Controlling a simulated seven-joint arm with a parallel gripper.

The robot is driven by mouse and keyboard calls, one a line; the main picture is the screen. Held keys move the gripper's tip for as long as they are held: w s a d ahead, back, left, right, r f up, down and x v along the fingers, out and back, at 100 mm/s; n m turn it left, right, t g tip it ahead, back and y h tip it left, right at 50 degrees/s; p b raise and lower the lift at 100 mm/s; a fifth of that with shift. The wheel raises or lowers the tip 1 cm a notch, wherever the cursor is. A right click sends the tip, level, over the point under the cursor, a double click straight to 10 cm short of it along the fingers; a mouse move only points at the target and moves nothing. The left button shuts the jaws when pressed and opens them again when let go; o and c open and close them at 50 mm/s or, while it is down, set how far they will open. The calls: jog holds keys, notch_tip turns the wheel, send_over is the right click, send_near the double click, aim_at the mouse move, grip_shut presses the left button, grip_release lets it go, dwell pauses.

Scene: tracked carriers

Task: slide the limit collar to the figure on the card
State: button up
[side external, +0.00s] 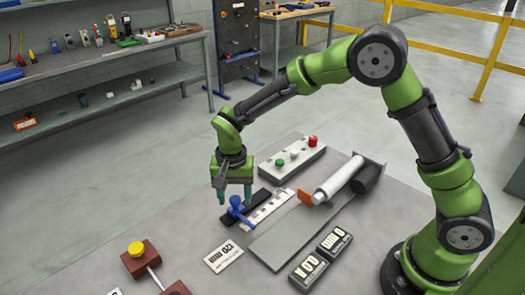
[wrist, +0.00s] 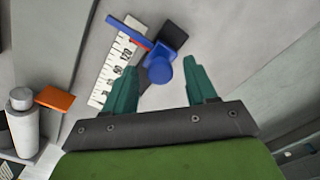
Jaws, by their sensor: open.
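The blue limit collar (side external: 237,211), with a round knob and a flat arm, sits on a dark rail beside a white ruler scale (side external: 268,209). In the wrist view the collar's knob (wrist: 158,71) shows between my two fingers, and its arm reaches across the scale (wrist: 117,62), near a red mark. My gripper (side external: 235,200) is open, fingers pointing down at the collar; I cannot tell if they touch it. The white card (side external: 223,256) lies flat on the table and reads 120 mm. The scale's figures are too small to read surely.
A button panel (side external: 291,158) is behind; a yellow-button box (side external: 138,258) is at left.

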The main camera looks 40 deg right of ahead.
grip_shut()
jog(key=shift+d, duration=1.55)
grip_release()
jog(key=shift+r, duration=0.1)
notch_tip(320, 180, up, 17)
